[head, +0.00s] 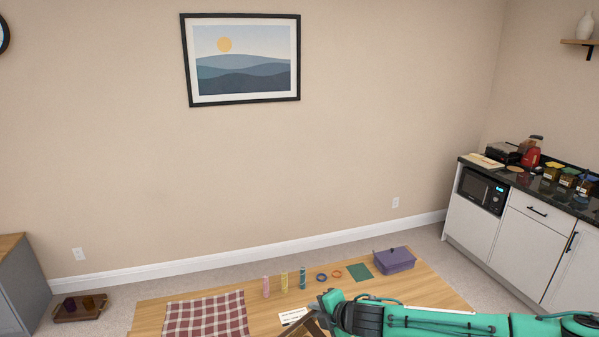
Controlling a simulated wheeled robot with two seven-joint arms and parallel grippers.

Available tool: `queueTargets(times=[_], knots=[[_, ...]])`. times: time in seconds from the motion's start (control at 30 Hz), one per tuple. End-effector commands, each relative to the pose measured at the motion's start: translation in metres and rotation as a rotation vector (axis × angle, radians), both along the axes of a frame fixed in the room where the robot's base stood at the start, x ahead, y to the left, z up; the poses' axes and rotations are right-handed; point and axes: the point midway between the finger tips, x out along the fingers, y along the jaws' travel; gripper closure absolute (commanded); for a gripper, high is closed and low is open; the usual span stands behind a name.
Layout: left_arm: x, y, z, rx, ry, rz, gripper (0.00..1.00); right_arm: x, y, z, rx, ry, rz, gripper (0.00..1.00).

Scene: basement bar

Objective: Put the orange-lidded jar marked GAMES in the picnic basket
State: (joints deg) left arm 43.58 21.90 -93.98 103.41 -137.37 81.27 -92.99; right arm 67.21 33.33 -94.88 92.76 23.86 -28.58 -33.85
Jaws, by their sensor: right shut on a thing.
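My right arm comes in from the right, low over the wooden table. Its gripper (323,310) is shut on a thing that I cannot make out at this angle. A brown slatted thing (303,328) shows just below the gripper at the bottom edge. It may be part of the picnic basket, but most of it is cut off. I cannot pick out the orange-lidded jar marked GAMES for certain. Several small jars (568,178) with coloured lids stand on the counter at the right, their labels too small to read. My left gripper is not in view.
A tray (67,318) lies on the floor at left.

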Motion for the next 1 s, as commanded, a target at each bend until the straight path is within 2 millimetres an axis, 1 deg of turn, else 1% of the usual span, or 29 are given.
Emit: queueTargets(times=[0.03, 0.13, 0.47, 0.7, 0.9, 1.0], knots=[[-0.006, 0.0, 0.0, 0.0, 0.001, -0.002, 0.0, 0.001, -0.002, -0.001, -0.002, 0.001, -0.004, 1.0], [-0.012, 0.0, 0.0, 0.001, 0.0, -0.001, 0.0, 0.001, -0.002, -0.001, -0.002, 0.001, -0.004, 1.0], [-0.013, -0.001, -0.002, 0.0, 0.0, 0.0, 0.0, 0.0, -0.003, -0.003, 0.0, 0.0, -0.004, 1.0], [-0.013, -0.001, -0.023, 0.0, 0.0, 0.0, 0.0, -0.017, -0.019, -0.021, 0.033, -0.03, -0.005, 1.0], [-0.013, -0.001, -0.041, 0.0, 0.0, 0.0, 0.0, -0.032, -0.033, -0.032, 0.065, -0.065, -0.007, 1.0], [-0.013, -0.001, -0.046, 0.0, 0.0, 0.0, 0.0, -0.037, -0.038, -0.033, 0.077, -0.078, -0.006, 1.0]])
